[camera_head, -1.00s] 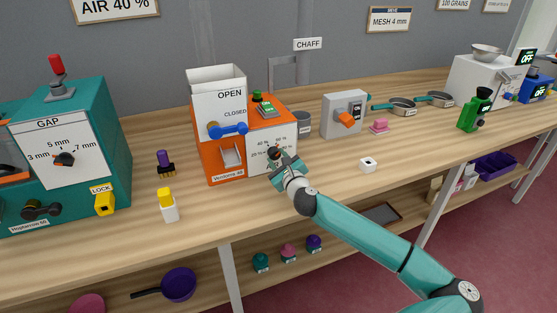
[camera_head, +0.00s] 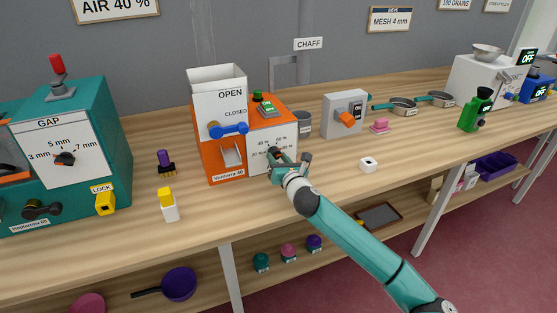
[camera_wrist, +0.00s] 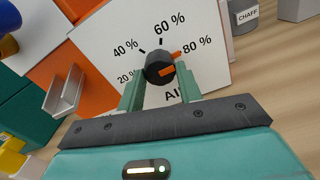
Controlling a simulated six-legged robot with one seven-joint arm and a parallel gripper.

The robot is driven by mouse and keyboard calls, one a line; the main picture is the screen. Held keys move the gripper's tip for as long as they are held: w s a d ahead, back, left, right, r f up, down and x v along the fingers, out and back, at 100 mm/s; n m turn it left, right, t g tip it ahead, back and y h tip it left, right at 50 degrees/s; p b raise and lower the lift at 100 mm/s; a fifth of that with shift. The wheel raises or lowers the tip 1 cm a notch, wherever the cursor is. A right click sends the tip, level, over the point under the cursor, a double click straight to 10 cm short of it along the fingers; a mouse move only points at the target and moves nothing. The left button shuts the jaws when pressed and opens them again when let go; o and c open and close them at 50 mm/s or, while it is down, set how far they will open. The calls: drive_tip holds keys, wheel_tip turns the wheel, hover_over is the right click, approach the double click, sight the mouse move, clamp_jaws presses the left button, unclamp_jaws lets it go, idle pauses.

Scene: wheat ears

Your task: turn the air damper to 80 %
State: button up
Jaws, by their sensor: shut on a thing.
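The air damper dial is a white panel (camera_wrist: 115,60) marked 20 %, 40 %, 60 % and 80 %, on the front of the orange and white machine (camera_head: 212,160). Its round black knob (camera_wrist: 158,62) has orange markings, and the outer orange part points at or very near 80 % in the wrist view. My gripper (camera_wrist: 160,82) is shut on the knob, one green finger on each side. In the head view, my gripper (camera_head: 280,160) hides part of the dial and most of the knob.
A blue handle (camera_head: 228,130) sticks out left of the dial. A grey cup labelled CHAFF (camera_head: 303,125) and a grey switch box (camera_head: 343,115) stand to the right.

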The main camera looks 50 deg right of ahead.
idle(0.3)
drive_tip(key=o, duration=1)
drive_tip(key=v, duration=1.4)
